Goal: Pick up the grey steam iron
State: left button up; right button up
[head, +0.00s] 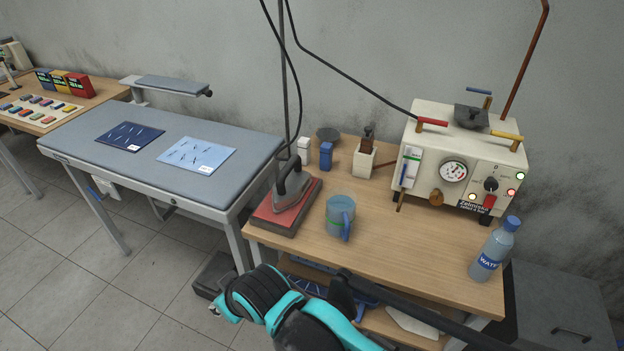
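The grey steam iron (291,186) rests on a red pad (268,215) at the left front corner of the wooden table. Its dark handle is on top, and a cord rises from it beside a vertical pole. A black and teal arm of mine crosses the bottom centre of the head view, in front of the table's front edge and apart from the iron. I cannot make out fingertips of either gripper in the head view.
On the wooden table (395,250) stand a blue-grey mug (340,216) right of the iron, a water bottle (494,250) and a cream steam generator (460,160). A blue bottle (326,156) stands behind. A padded ironing table (165,165) is to the left.

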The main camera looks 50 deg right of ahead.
aim_at(291, 183)
jog(key=i+l+z, duration=0.1)
jog(key=z, duration=0.35)
jog(key=i+z, duration=0.2)
jog(key=z, duration=0.25)
jog(key=i+z, duration=0.2)
jog(key=z, duration=0.25)
jog(key=i+j+z, duration=0.1)
jog(key=z, duration=0.4)
